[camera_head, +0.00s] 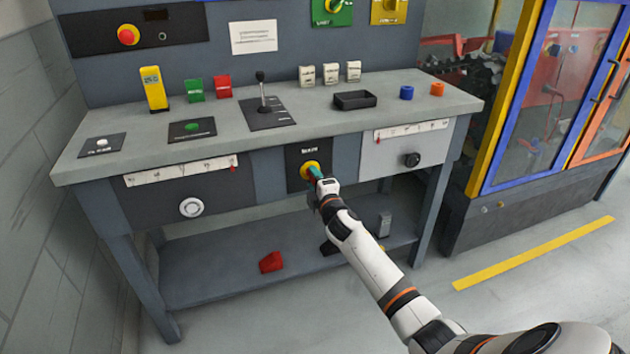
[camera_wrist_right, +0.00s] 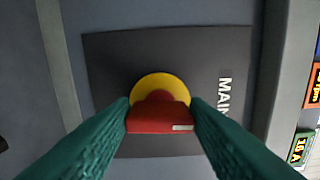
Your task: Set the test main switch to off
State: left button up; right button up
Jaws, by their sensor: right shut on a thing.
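The main switch is a red bar handle (camera_wrist_right: 158,118) on a yellow disc (camera_wrist_right: 160,84), set on a dark plate (camera_wrist_right: 110,60) lettered "MAIN". In the right wrist view, the bar lies across the picture, with a white mark at its end on the lettering side. My right gripper (camera_wrist_right: 160,120) is shut on this handle, one teal finger at each end of the bar. In the head view, the right gripper (camera_head: 315,172) reaches the yellow disc (camera_head: 308,167) under the bench front and hides most of the handle. My left gripper is out of view.
The grey bench (camera_head: 330,115) carries a lever (camera_head: 262,90), a black tray (camera_head: 355,100), blocks and rings. A black knob (camera_head: 412,160) and a white dial (camera_head: 191,207) flank the switch. A red block (camera_head: 271,262) lies on the lower shelf.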

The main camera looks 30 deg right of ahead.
jog(key=shift+n, duration=0.4)
jog(key=o, duration=1)
pick_arm(q)
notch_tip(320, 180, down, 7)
jog(key=p, duration=0.2)
pick_arm(e)
jog(key=v, duration=1.2)
jog(key=shift+a, duration=0.1)
